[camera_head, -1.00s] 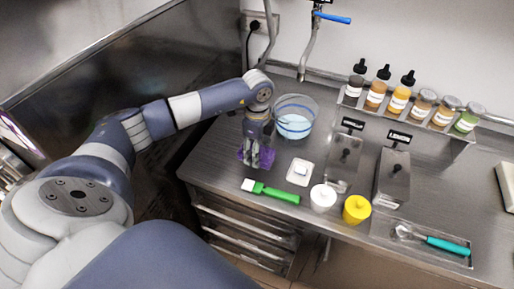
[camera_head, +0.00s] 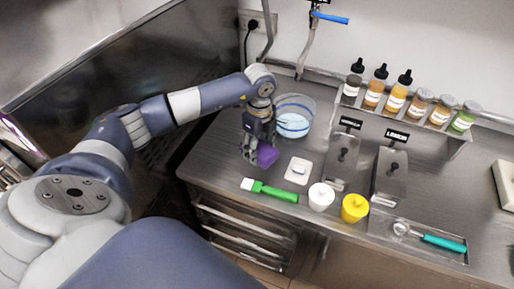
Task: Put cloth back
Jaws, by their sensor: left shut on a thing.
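The cloth (camera_head: 267,156) is purple and shows in the head view at the fingertips of my left gripper (camera_head: 252,158). My left gripper points down and is shut on the cloth, over the left part of the steel counter (camera_head: 222,160). Part of the cloth is hidden behind the fingers. I cannot tell whether the cloth still touches the counter. My right gripper is out of view.
A clear bowl (camera_head: 306,104) of bluish liquid stands just behind the gripper. Several bottles (camera_head: 397,95) line a rear shelf. The right counter has free room.

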